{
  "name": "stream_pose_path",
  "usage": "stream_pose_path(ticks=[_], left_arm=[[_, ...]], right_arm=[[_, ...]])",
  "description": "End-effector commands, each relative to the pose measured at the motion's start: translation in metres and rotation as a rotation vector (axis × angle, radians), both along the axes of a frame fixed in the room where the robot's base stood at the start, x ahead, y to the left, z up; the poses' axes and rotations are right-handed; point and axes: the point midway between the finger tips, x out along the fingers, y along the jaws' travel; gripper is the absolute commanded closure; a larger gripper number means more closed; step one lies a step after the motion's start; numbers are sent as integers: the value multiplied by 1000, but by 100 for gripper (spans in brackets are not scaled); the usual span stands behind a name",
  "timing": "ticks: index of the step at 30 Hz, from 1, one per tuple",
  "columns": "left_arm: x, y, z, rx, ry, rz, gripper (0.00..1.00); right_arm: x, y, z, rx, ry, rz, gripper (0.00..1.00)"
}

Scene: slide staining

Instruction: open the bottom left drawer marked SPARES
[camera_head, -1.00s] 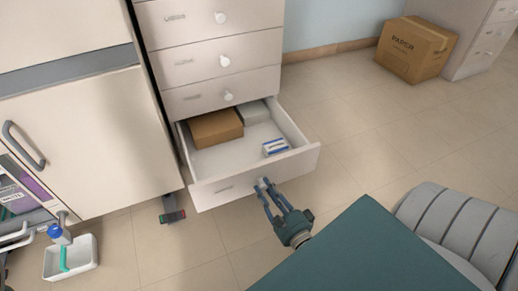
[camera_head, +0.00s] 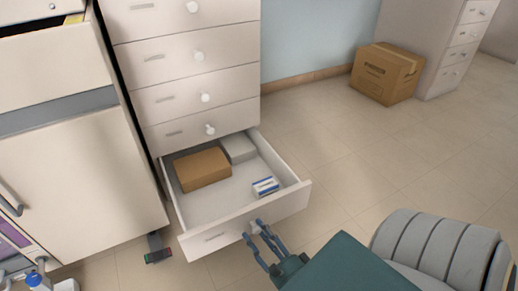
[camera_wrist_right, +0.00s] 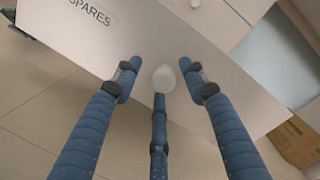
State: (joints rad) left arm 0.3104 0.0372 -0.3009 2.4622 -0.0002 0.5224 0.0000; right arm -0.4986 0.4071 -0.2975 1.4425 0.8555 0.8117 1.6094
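The bottom drawer (camera_head: 215,240) of the pale drawer unit stands well open. Its front carries the word SPARES, readable in the right wrist view (camera_wrist_right: 130,45). A brown box (camera_head: 203,168), a grey box (camera_head: 238,149) and a small blue-and-white box (camera_head: 265,186) lie inside. My right gripper (camera_head: 255,232) is at the drawer's round white knob (camera_wrist_right: 164,79). In the right wrist view its fingers (camera_wrist_right: 160,88) stand spread around the knob. Gaps show at both sides of it; contact with the lower finger is unclear. My left gripper is not in view.
The drawers above (camera_head: 190,98) are shut. A pale cabinet (camera_head: 75,175) stands close on the left. A cardboard box (camera_head: 385,75) sits on the floor at the back right beside another drawer unit (camera_head: 445,55). The floor (camera_head: 350,160) right of the open drawer is clear.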

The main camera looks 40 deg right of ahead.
Motion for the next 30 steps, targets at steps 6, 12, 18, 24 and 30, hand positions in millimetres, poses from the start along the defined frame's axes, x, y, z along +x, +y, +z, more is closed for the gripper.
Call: stream_pose_path(ticks=[6, 12, 18, 24, 30], left_arm=[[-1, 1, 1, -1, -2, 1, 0], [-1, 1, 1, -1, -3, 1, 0], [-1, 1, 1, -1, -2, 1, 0], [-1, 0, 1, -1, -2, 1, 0], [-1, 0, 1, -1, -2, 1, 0]], right_arm=[[0, -2, 1, -1, -1, -3, 58], [0, -2, 15, 1, -2, -3, 58], [0, -1, 54, 1, -8, -2, 58], [0, -1, 85, 1, -4, -2, 58], [0, -1, 100, 0, -1, -2, 58]])
